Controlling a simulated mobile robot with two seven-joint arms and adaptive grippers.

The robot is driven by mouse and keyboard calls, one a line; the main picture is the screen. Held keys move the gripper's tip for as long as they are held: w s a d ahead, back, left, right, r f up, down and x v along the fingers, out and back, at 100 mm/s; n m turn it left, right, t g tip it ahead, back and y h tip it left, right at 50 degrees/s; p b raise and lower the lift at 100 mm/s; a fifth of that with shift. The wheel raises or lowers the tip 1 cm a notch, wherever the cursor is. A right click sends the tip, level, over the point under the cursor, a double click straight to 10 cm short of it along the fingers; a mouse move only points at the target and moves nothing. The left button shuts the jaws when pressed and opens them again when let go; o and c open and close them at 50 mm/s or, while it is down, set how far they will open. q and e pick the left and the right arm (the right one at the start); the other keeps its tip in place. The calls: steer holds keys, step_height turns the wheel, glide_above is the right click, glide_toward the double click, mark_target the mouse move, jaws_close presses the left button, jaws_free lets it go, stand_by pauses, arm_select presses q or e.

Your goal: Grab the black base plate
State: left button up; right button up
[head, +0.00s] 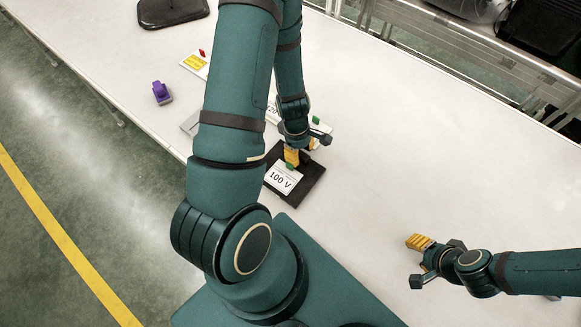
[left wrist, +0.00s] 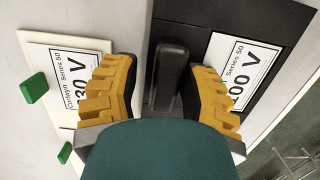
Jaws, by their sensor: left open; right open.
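The black base plate (head: 308,184) lies on the white table in the head view, with a white label reading "100 V". In the left wrist view the plate (left wrist: 230,12) carries an upright black handle (left wrist: 172,70). My left gripper (head: 292,158) is over the plate. Its yellow fingers are open (left wrist: 163,80), one on each side of the handle, with gaps visible; I cannot tell how deep they reach. My arm hides part of the plate in the head view. My right gripper (head: 420,242) is open and empty over the table at the lower right.
A white plate (left wrist: 60,42) with green pegs lies beside the black one. A purple object (head: 161,92) is near the table's left edge. A black stand (head: 172,12) is at the far end. A metal conveyor frame (head: 470,45) runs along the right. The table's middle right is clear.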

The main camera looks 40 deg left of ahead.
arm_select(q)
steer(key=shift+o, duration=0.2)
jaws_close()
